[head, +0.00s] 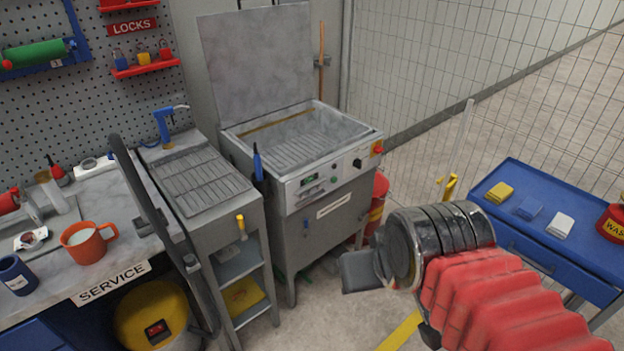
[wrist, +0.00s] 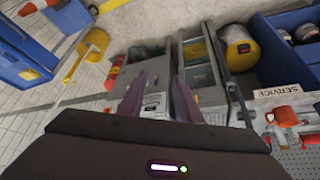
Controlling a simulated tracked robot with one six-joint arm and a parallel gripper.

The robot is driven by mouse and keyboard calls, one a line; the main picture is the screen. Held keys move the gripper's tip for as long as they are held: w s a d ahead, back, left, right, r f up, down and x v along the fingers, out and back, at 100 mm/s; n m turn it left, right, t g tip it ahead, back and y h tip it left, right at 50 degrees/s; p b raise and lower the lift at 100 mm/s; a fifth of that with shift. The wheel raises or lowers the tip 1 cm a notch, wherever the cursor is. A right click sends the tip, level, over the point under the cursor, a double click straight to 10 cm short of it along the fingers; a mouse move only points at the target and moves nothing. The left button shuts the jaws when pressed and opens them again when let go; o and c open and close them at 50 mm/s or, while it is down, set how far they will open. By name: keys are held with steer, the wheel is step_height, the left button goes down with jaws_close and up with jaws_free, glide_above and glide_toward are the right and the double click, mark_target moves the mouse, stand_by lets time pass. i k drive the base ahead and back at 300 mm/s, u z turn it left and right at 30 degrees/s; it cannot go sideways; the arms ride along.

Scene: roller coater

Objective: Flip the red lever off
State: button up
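The grey coating machine (head: 300,200) stands at the centre of the head view with its lid raised. A small red part on a yellow plate (head: 377,147) sits at the right end of its front panel; it is too small to tell its lever position. My gripper (head: 360,270) is in front of the machine, low and to the right, apart from it. In the wrist view, my gripper (wrist: 158,82) has its two dark fingers spread with nothing between them.
A grey shelf unit (head: 225,235) stands left of the machine, beside a service bench (head: 115,195) with an orange mug (head: 88,242). A blue cart (head: 560,210) with coloured blocks stands right. A red container (head: 379,195) is beside the machine. Some floor ahead is clear.

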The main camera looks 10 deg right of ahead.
mark_target(368, 213)
steer(key=k, duration=0.6)
steer(key=z, duration=0.5)
steer(key=i, duration=1.85)
steer(key=u, duration=0.4)
steer(key=i, duration=0.65)
steer(key=u, duration=0.45)
